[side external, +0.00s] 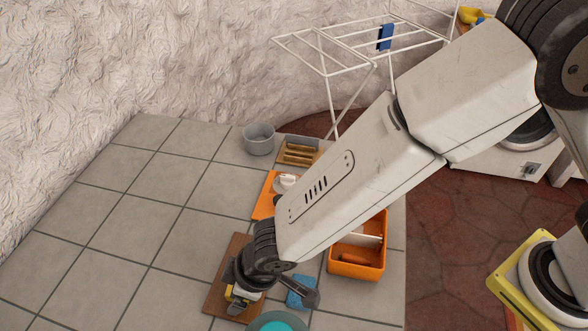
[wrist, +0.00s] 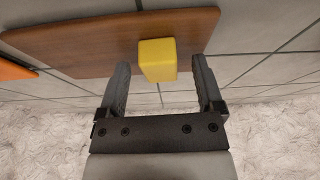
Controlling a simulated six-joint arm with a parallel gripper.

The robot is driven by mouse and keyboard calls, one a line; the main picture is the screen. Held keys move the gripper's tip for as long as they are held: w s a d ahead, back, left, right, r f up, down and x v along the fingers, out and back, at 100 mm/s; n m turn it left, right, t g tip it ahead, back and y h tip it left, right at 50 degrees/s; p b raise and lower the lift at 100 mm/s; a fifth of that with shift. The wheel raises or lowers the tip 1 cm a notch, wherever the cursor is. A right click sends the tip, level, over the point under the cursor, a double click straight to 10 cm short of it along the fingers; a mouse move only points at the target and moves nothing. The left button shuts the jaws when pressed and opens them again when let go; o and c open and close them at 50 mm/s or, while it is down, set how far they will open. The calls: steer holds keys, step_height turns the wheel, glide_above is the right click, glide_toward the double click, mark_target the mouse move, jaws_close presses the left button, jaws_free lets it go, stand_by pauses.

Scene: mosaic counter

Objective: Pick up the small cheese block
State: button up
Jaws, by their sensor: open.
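The small cheese block (wrist: 157,60) is a yellow block on a brown wooden board (wrist: 90,45) in the wrist view. My gripper (wrist: 161,70) is open, with one finger on each side of the block and visible gaps between. The block's far end reaches out past the fingertips in that view. In the side view my gripper (side external: 236,298) is low over the wooden board (side external: 216,290), and a bit of yellow shows between its dark parts. My arm and wrist hide most of the block there.
An orange divided box (side external: 356,272), a blue item (side external: 299,291) and a teal round dish (side external: 278,322) are close to the board. An orange mat (side external: 263,205), a grey pot (side external: 259,139) and a tan tray (side external: 299,152) stand farther back. The tiles at left are clear.

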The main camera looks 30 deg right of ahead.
stand_by(0.4)
jaws_close()
steer(key=shift+r, duration=0.2)
steer(key=shift+r, duration=1.5)
steer(key=s+d+r, duration=0.9)
steer(key=s, duration=0.1)
steer(key=shift+d+r, duration=0.3)
steer(key=shift+d, duration=0.1)
